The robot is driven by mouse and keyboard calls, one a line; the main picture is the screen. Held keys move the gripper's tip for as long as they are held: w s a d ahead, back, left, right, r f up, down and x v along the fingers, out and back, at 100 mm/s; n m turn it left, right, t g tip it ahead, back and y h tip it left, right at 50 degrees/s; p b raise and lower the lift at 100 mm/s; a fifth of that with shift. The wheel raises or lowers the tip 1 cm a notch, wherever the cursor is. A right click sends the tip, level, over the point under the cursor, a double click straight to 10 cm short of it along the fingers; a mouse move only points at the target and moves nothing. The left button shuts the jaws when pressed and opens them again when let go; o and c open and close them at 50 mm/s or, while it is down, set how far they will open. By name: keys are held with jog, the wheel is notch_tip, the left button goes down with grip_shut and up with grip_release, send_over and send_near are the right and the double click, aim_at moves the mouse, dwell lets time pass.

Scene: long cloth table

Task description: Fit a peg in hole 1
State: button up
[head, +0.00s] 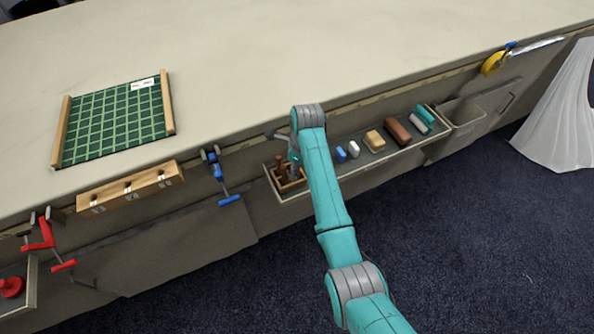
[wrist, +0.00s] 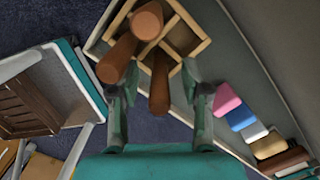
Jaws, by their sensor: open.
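A wooden block (head: 130,188) is fixed along the table's front edge at the left, with three dark-and-white marks on its front; I cannot read them or tell hole 1. Brown round pegs stand in a divided wooden box (head: 290,184) at the left end of a hanging shelf. In the wrist view the box (wrist: 190,45) shows a near-upright peg (wrist: 147,22), a leaning peg (wrist: 117,60) and another peg (wrist: 160,85). My gripper (wrist: 160,75) is open over the box, with the last peg showing between its fingers. Whether they touch it is unclear.
The shelf (head: 350,170) also holds several blocks, including a brown block (head: 397,131). A blue clamp (head: 219,175) hangs between block and box; a red clamp (head: 45,235) is farther left. A green mat (head: 115,120) lies on the table (head: 300,50), which is clear at middle.

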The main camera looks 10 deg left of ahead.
jog(key=shift+f, duration=0.3)
grip_shut()
jog(key=shift+r, duration=0.1)
